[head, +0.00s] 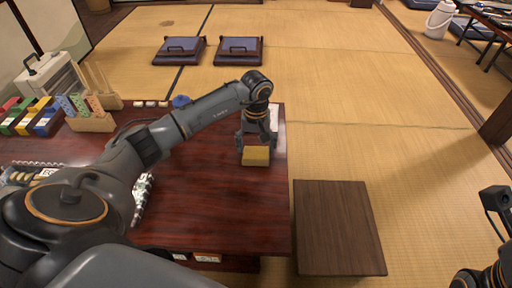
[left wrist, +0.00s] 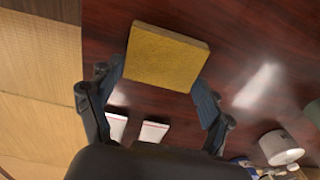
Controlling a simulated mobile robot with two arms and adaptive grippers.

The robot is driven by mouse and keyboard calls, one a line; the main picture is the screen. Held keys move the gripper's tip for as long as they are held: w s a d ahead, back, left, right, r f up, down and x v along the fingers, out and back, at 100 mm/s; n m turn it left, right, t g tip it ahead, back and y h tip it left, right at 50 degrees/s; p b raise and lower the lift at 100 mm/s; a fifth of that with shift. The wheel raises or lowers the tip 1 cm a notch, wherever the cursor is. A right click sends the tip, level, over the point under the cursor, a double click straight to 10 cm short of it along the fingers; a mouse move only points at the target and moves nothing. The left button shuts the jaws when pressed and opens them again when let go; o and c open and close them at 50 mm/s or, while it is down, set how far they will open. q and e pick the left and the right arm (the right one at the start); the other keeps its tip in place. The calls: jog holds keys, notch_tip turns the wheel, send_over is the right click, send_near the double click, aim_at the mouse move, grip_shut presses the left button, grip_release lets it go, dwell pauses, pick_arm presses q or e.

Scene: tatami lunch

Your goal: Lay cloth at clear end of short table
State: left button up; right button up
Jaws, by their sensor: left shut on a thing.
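A folded yellow cloth (head: 256,156), looking like a thick square pad, is between the fingers of my left gripper (head: 257,140). In the left wrist view the cloth (left wrist: 165,57) lies between the two fingertips (left wrist: 162,82), and the gripper is shut on it. It is over the bare right end of the low, glossy red-brown table (head: 215,215). I cannot tell whether it touches the tabletop. Part of my right arm shows at the right edge of the head view, but its gripper fingers do not show.
Colored boxes (head: 32,117) and a wooden rack (head: 92,122) stand at the table's left end. A blue round item (head: 181,101) is near its far edge. A dark wooden low stand (head: 335,228) is right of the table. Two floor cushions (head: 240,50) lie beyond; tatami around is open.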

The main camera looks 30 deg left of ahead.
pick_arm(q)
jog(key=shift+f, duration=0.15)
jog(key=o, duration=1.1)
jog(key=shift+c, duration=0.2)
